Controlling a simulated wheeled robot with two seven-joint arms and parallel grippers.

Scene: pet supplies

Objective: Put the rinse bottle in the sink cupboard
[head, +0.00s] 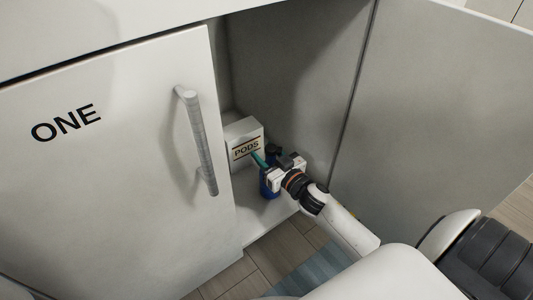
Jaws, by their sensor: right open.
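The sink cupboard (300,60) has its right side open, and its pale floor shows low in the opening. A dark blue bottle (265,187), which looks like the rinse bottle, stands upright on that floor near the front. Its dark cap (272,150) shows above my right gripper (264,167). My right gripper reaches in from the lower right and is open at the bottle. It hides the bottle's middle, and I cannot tell whether the fingers touch it. My left gripper is not in view.
A white box marked PODS (243,143) stands inside, just left of and behind the bottle. A door marked ONE (110,180), with a grey handle (197,140), covers the left side. The open right door (440,110) stands beside my right arm. Bare cupboard floor (255,215) shows in front.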

